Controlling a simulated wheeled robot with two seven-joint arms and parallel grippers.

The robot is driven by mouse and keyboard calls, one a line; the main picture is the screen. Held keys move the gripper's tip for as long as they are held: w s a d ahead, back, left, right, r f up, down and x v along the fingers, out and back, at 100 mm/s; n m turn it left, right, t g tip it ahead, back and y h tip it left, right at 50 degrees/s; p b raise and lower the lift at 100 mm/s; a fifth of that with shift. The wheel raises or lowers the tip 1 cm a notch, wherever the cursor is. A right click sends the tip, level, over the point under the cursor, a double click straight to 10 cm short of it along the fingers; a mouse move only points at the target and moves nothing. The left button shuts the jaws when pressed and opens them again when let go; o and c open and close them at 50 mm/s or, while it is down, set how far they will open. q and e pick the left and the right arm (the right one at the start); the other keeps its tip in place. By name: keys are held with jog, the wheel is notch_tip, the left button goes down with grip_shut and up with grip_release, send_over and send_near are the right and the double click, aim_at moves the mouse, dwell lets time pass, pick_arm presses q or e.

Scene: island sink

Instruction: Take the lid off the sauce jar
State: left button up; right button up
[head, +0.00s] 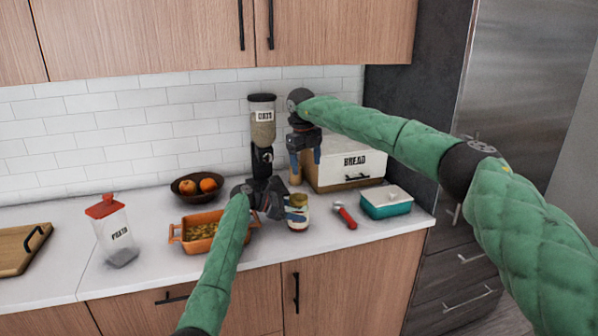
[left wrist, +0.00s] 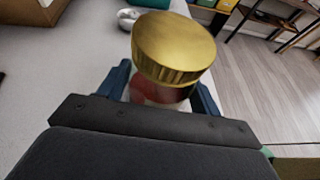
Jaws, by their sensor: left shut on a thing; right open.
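The sauce jar (head: 297,217) stands on the counter near its front edge, right of the orange dish. Its gold lid (left wrist: 174,47) is on top of the jar in the left wrist view. My left gripper (head: 286,210) is low beside the jar, and its blue fingers lie on both sides of the jar body (left wrist: 160,92), shut on it below the lid. My right gripper (head: 303,163) is open and empty, pointing down above the counter behind the jar, in front of the bread box.
An orange dish of food (head: 182,238) is left of the jar. A red-handled tool (head: 345,216) and a teal container (head: 386,206) are to its right. The bread box (head: 350,160), grain dispenser (head: 262,125) and fruit bowl (head: 183,195) stand behind. A pasta container (head: 115,235) is at left.

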aim_at(300, 199)
jog(key=shift+s+a+f+m+y, duration=0.3)
jog(key=shift+f+m, duration=1.45)
jog(key=shift+m, duration=2.7)
jog(key=shift+s+a+f+m+y, duration=0.15)
jog(key=shift+a+f+m, duration=0.3)
jog(key=shift+f+m, duration=2.7)
jog(key=shift+s+a+f+m+y, duration=0.1)
jog(key=shift+s+a+f+m, duration=0.2)
jog(key=shift+m, duration=5.5)
jog(key=shift+w, duration=0.1)
jog(key=shift+f, duration=0.15)
grip_shut()
